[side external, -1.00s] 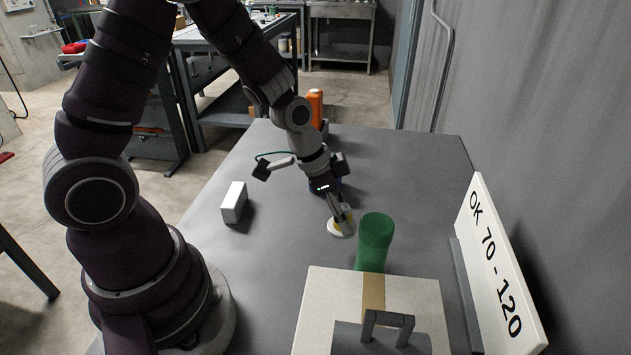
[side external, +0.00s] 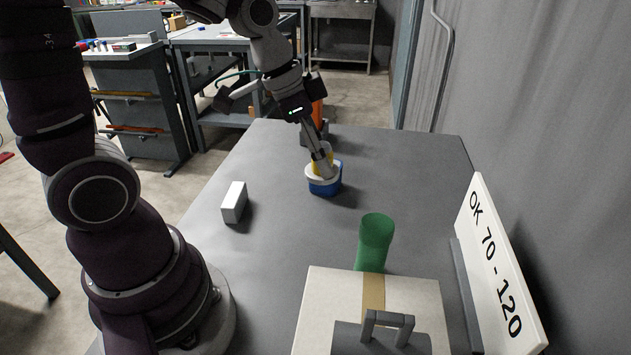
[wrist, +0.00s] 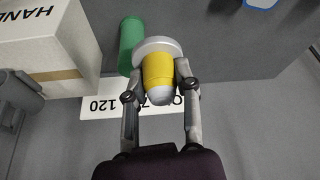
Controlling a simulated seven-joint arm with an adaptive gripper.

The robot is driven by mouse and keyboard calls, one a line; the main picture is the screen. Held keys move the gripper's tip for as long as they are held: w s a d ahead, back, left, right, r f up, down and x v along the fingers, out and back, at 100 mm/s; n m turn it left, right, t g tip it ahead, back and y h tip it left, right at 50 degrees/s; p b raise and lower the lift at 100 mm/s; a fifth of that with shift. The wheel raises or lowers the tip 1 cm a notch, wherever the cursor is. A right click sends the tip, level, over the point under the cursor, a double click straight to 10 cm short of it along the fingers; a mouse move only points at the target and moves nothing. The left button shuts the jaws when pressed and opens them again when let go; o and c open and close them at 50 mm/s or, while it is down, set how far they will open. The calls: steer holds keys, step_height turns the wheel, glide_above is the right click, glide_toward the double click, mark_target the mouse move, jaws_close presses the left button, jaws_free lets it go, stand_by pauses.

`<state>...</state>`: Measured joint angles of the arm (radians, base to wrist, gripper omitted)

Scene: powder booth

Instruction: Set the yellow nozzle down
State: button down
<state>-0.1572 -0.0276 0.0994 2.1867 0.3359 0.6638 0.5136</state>
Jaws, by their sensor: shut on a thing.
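The yellow nozzle (wrist: 158,80) has a yellow body, a pale tip and a wide white flange. My gripper (wrist: 160,97) is shut on its body in the wrist view, with one finger on each side. In the side external view, the nozzle (side external: 323,158) is held by my gripper (side external: 321,160) with its white flange down. There it overlaps a blue container (side external: 325,188), which it partly hides. In the wrist view the blue container (wrist: 262,3) shows only at the top edge, apart from the nozzle.
A green cylinder (side external: 375,243) stands behind a handled pale box (side external: 330,292). A white block (side external: 233,203) lies on the left of the grey table (side external: 275,240). An "OK 70 - 120" sign (side external: 497,262) stands at the right. An orange bottle (side external: 317,113) is at the back. The table's middle is clear.

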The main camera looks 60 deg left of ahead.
steer(key=w+a+n+y, duration=0.2)
steer(key=w+a+n, duration=0.25)
steer(key=a, duration=0.65)
steer(key=n+y, duration=0.1)
steer(key=n, duration=0.3)
glide_above(272, 167)
steer(key=s, duration=0.1)
steer(key=f, duration=1.4)
steer(key=shift+s+d+f, duration=0.25)
steer(key=shift+f, duration=0.1)
steer(key=shift+f+t, duration=0.3)
steer(key=shift+f, duration=0.05)
steer(key=shift+f, duration=0.1)
steer(key=c, duration=0.8)
jaws_free()
